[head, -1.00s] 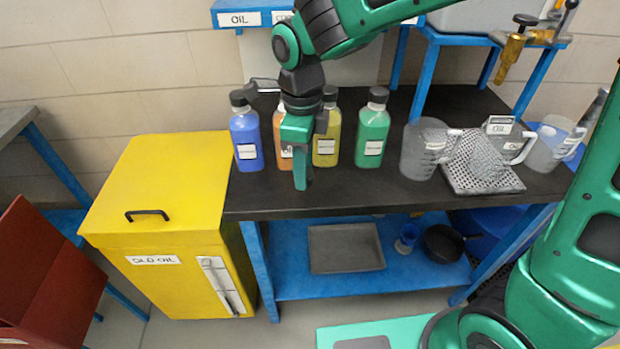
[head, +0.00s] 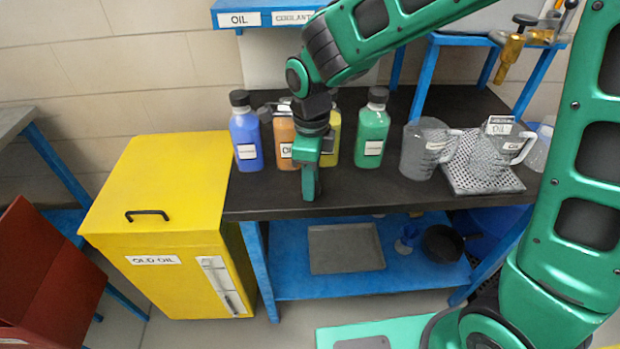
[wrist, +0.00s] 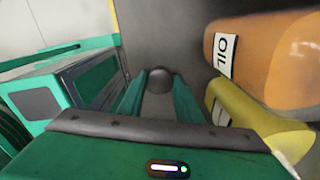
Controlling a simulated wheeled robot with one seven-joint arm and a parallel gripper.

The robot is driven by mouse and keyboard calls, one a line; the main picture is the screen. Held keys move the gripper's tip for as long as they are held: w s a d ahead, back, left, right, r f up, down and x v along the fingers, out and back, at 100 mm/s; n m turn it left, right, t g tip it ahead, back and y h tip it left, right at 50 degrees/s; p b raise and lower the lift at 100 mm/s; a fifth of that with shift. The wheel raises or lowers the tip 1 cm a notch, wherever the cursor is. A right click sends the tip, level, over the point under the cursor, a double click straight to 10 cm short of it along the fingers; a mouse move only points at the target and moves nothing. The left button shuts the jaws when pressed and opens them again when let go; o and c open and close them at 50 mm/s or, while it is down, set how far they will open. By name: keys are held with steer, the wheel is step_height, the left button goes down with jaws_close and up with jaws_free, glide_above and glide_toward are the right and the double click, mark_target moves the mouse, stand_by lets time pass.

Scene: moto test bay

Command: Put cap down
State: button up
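A small dark round cap (wrist: 158,80) shows in the wrist view between my fingertips and fills the gap between them. My gripper (head: 310,196) points down at the black bench top (head: 400,200), close to its front edge, in front of the bottles. The fingers also show in the wrist view (wrist: 160,82), one on each side of the cap. In the head view the cap is hidden by the fingers. Whether the cap touches the bench top I cannot tell.
An orange bottle (head: 286,148) stands just behind my gripper, between a blue bottle (head: 246,142) and a partly hidden yellow bottle (head: 334,145). A green bottle (head: 372,138) and a clear jug (head: 415,155) stand to the right. The yellow old-oil bin (head: 170,180) is left.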

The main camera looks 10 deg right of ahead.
steer(key=o, duration=0.4)
steer(key=shift+r, duration=0.1)
step_height(320, 180, up, 12)
stand_by(0.4)
steer(key=s+d+n, duration=0.3)
steer(key=d, duration=0.8)
steer(key=s+d+n, duration=0.2)
steer(key=d+n, duration=0.2)
steer(key=d, duration=0.8)
steer(key=s+d+f+n, duration=0.4)
steer(key=s+d+n, duration=0.4)
steer(key=s+d, duration=0.4)
steer(key=s, duration=0.4)
steer(key=shift+d+f, duration=0.15)
steer(key=shift+f, duration=0.05)
